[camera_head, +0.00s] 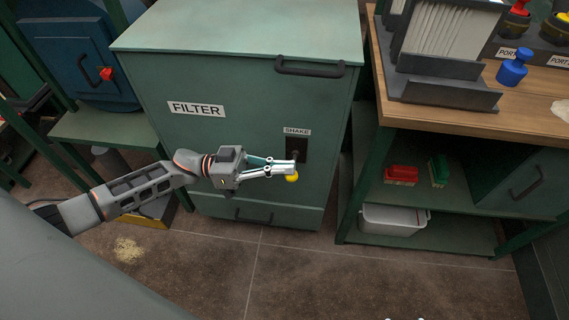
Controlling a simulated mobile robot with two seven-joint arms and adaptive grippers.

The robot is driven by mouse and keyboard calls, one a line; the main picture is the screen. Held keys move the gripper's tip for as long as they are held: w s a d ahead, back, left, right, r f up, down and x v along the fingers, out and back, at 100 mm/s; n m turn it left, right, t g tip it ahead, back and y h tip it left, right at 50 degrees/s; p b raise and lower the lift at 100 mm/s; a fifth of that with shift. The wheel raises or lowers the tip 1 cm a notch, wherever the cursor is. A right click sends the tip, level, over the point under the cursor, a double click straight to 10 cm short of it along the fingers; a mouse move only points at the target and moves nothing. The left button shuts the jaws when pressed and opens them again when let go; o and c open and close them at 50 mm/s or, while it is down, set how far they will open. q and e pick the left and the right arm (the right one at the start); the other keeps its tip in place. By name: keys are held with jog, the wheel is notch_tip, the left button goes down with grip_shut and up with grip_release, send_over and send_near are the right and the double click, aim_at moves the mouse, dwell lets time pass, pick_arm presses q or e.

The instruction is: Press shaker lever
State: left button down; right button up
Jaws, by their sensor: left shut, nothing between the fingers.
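The shaker lever (292,178) has a yellow knob and comes out of a dark slot plate (297,149) under the "SHAKE" label (297,131). The plate is on the front of the green filter cabinet (240,80). My left gripper (290,169) is shut and empty. Its fingertips are at the lever, just above the yellow knob, and cover part of the lever's shaft. I cannot tell whether they touch it.
A wooden-topped bench (530,120) stands to the right, with a blue knob-shaped object (513,68) and a pleated filter (447,35) on it. Its shelves hold red (401,174) and green (438,171) items and a white bin (393,219). The floor in front is mostly clear.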

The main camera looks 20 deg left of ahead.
pick_arm(q)
notch_tip(320, 180, down, 9)
jog(key=s+m+g+b, duration=0.1)
jog(key=m+b, duration=0.5)
jog(key=m, duration=0.2)
jog(key=shift+s+d+r+g, duration=0.2)
jog(key=shift+s+g, duration=0.15)
jog(key=shift+g, duration=0.05)
pick_arm(e)
jog(key=w+a+r+m+t+y, duration=0.1)
jog(key=w+a+r, duration=0.1)
jog(key=a+r, duration=0.2)
jog(key=shift+w+a+m+t+y, duration=0.3)
jog(key=shift+w+a+m+y, duration=0.1)
jog(key=shift+a, duration=0.3)
pick_arm(q)
jog(key=shift+f, duration=0.1)
pick_arm(e)
jog(key=shift+s+f, duration=0.1)
jog(key=shift+s, duration=0.1)
